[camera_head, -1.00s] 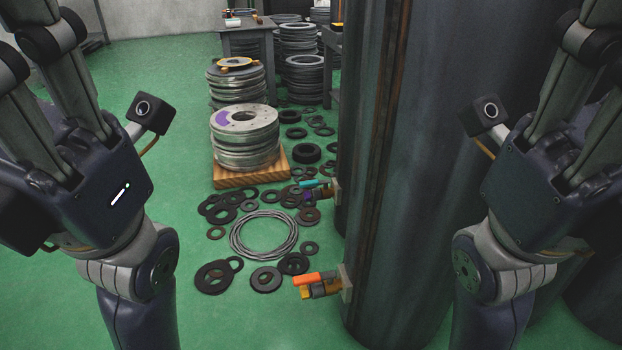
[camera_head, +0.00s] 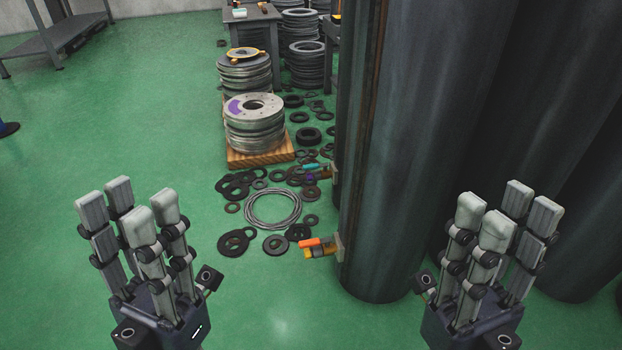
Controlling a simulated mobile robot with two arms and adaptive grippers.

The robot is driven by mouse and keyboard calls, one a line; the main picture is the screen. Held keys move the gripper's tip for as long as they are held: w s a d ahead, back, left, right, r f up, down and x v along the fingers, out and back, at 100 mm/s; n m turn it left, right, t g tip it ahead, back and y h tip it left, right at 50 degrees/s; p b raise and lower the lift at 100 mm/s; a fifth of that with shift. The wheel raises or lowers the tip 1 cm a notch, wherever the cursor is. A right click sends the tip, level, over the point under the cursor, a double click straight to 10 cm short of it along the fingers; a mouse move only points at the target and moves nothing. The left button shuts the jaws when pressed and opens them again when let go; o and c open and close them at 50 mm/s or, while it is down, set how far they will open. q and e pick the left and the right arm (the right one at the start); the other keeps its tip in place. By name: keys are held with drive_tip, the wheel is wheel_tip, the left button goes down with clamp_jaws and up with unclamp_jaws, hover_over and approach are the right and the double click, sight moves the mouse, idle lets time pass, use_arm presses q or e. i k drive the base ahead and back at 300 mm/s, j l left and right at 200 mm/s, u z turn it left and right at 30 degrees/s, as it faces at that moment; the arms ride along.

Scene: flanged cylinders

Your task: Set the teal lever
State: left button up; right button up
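The teal lever (camera_head: 311,167) is a small handle on a valve low on the side of the dark cylinder (camera_head: 387,200), beyond both grippers. An orange lever (camera_head: 309,243) sits on a nearer valve of the same cylinder. My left gripper (camera_head: 136,215) is at the lower left, fingers pointing up and spread apart, with nothing between them. My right gripper (camera_head: 502,222) is at the lower right in front of the cylinders, fingers also up and apart, empty. Both are well away from the teal lever.
Flat rings and a wire coil (camera_head: 273,208) lie on the green floor left of the valves. Stacked flanges (camera_head: 254,124) stand on a wooden pallet (camera_head: 262,159). A grey table (camera_head: 250,14) is behind.

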sight(312, 166)
drive_tip(key=k+z, duration=0.1)
drive_tip(key=z, duration=1.15)
drive_tip(key=i+j, duration=0.15)
drive_tip(key=j, duration=0.25)
drive_tip(key=i+j, duration=0.1)
drive_tip(key=j, duration=0.3)
drive_tip(key=i+j, duration=0.15)
drive_tip(key=j, duration=0.25)
drive_tip(key=i+j, duration=0.15)
drive_tip(key=j, duration=0.25)
drive_tip(key=i+j+z, duration=0.1)
drive_tip(key=j, duration=0.35)
drive_tip(key=i+j, duration=0.15)
drive_tip(key=j, duration=0.25)
drive_tip(key=i+j, duration=0.15)
drive_tip(key=j, duration=0.25)
drive_tip(key=i+j, duration=0.1)
drive_tip(key=j, duration=0.3)
